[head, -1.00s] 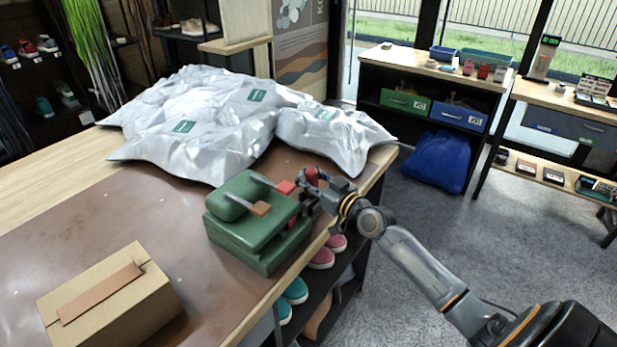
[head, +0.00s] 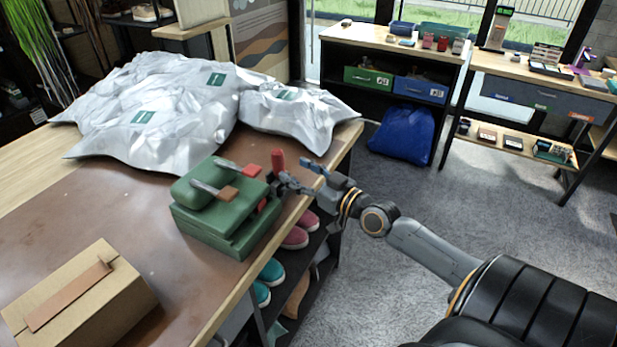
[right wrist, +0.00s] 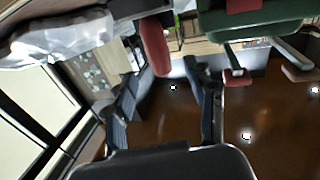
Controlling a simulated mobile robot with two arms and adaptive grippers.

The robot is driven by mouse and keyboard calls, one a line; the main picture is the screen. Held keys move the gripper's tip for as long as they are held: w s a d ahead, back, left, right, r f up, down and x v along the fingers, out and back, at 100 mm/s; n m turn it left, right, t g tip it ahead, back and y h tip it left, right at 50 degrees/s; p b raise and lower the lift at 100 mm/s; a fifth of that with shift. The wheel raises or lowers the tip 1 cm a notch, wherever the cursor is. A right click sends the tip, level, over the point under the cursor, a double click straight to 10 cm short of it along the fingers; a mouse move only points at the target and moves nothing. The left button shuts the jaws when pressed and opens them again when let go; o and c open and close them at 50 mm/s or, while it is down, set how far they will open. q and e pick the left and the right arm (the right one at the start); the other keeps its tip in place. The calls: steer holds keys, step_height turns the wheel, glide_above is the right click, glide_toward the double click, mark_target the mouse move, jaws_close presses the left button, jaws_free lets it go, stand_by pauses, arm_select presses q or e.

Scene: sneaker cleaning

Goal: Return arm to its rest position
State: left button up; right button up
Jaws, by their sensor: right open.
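My right gripper (head: 300,177) is open and empty at the right edge of the table, beside the green press (head: 228,210). Its spread fingers also show in the right wrist view (right wrist: 161,75). A red upright handle (head: 278,160) stands at the press's right side, just left of the fingers. In the right wrist view the red handle (right wrist: 154,45) shows beyond the fingertips, with a small gap appearing between. The green body (right wrist: 255,17) is at top right there. My right arm reaches in from the lower right. My left gripper is out of view.
A cardboard box (head: 82,300) lies at the table's near left. Silver-grey bags (head: 165,105) cover its far side. Shoes (head: 297,236) sit on shelves under the table edge. Open floor (head: 420,200) lies to the right, with a blue bag (head: 402,135) farther back.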

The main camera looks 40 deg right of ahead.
steer(key=shift+s+d, duration=0.15)
steer(key=shift+s, duration=0.65)
steer(key=shift+s+d, duration=0.1)
steer(key=shift+s, duration=0.65)
